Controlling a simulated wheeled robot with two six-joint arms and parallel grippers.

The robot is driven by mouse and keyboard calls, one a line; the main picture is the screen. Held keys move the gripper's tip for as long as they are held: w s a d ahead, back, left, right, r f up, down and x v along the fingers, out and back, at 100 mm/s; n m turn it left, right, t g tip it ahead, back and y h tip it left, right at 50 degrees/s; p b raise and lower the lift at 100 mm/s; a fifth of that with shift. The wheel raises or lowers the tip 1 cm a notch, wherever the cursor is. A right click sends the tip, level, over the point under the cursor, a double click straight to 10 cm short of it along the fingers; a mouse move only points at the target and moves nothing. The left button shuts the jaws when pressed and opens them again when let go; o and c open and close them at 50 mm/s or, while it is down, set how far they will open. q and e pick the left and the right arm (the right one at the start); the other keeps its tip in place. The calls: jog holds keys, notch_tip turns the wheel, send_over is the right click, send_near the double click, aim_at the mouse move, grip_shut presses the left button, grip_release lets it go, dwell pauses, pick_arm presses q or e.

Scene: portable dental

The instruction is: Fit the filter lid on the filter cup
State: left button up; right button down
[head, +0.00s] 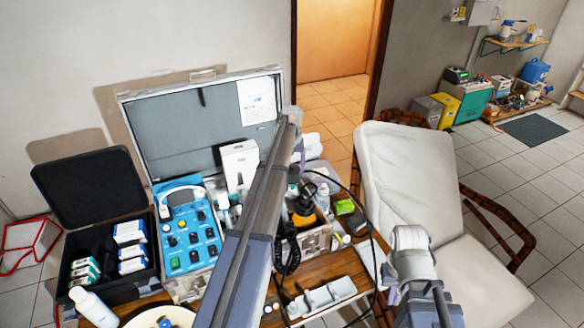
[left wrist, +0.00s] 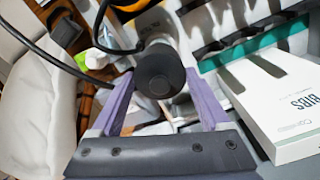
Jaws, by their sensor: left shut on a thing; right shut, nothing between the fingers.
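My left gripper (head: 299,162) reaches down over the right part of the open case. In the left wrist view its purple fingers (left wrist: 160,82) are closed on a round black part (left wrist: 161,72) with a grey body behind it. I take this to be the filter lid but cannot be sure. In the head view a dark part (head: 304,198) shows just below the gripper, above an orange-yellow item (head: 303,220). I cannot clearly pick out the filter cup; the area under the gripper is crowded. My right gripper (head: 391,283) is shut and empty, right of the table.
The open case (head: 196,130) holds a blue control panel (head: 188,230) and a white box (head: 239,163); a BIBS box (left wrist: 286,112) is close at right in the wrist view. A black cable (head: 368,225) loops nearby. A white chair (head: 405,170) stands right.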

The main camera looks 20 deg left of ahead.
aim_at(292, 180)
pick_arm(q)
jog(key=shift+f+b, duration=0.6)
jog(key=shift+f, duration=0.35)
jog(key=shift+f+b, duration=0.5)
jog(key=shift+f+b, duration=1.2)
jog(key=shift+f, duration=0.2)
jog(key=shift+f+b, duration=0.5)
jog(key=shift+b, duration=0.2)
jog(key=shift+f, duration=0.15)
jog(key=o, duration=1.2)
